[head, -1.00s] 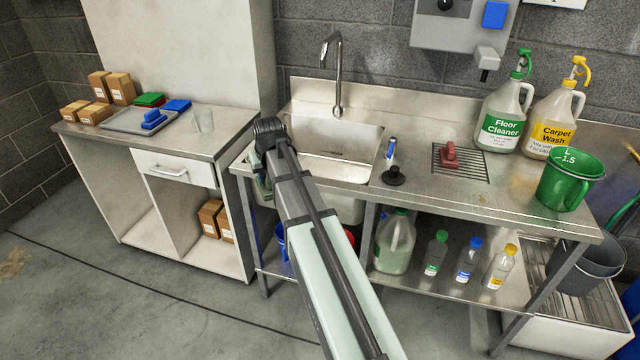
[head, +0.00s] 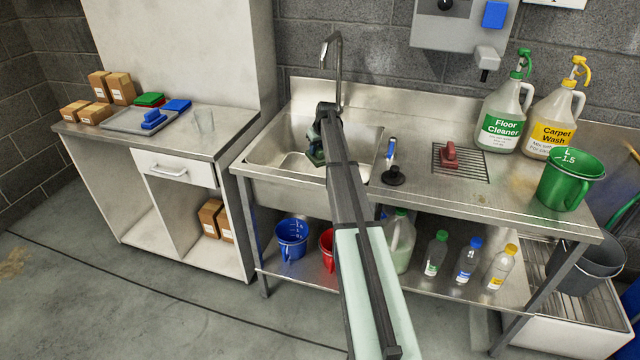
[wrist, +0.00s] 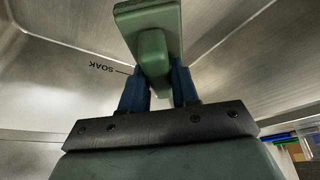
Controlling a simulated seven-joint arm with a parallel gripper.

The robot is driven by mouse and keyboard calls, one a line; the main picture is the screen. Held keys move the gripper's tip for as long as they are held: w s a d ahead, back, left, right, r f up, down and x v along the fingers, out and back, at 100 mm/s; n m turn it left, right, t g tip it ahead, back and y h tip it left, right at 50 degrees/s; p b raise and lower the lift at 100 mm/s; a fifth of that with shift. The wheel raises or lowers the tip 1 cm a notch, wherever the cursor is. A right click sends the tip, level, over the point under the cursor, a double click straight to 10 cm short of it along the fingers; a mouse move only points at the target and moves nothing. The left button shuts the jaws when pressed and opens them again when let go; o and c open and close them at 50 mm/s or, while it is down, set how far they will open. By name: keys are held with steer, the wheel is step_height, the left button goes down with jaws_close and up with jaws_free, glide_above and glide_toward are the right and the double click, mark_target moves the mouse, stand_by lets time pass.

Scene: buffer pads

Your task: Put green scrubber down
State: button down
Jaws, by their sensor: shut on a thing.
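The green scrubber (wrist: 150,22) is held by its handle between the blue fingers of my gripper (wrist: 160,88) in the wrist view. In the head view my gripper (head: 317,150) is over the sink basin (head: 262,150), and only a sliver of the green scrubber (head: 316,156) shows beside my arm. The wrist view shows metal basin walls (wrist: 60,80) around it and the word SOAK on a wall. I cannot tell whether the scrubber touches the basin.
The faucet (head: 338,60) rises behind the sink. A grey tray (head: 125,120) with a blue scrubber (head: 153,119) lies on the left counter.

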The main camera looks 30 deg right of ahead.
steer(key=shift+w+d+f, duration=0.2)
steer(key=shift+d+f, duration=0.2)
steer(key=shift+f, duration=0.15)
steer(key=shift+w+d+f, duration=0.15)
steer(key=shift+d+f, duration=0.25)
steer(key=shift+f, duration=5.25)
steer(key=c, duration=0.8)
jaws_free()
steer(key=shift+f, duration=0.1)
steer(key=shift+c, duration=0.2)
steer(key=v, duration=1.2)
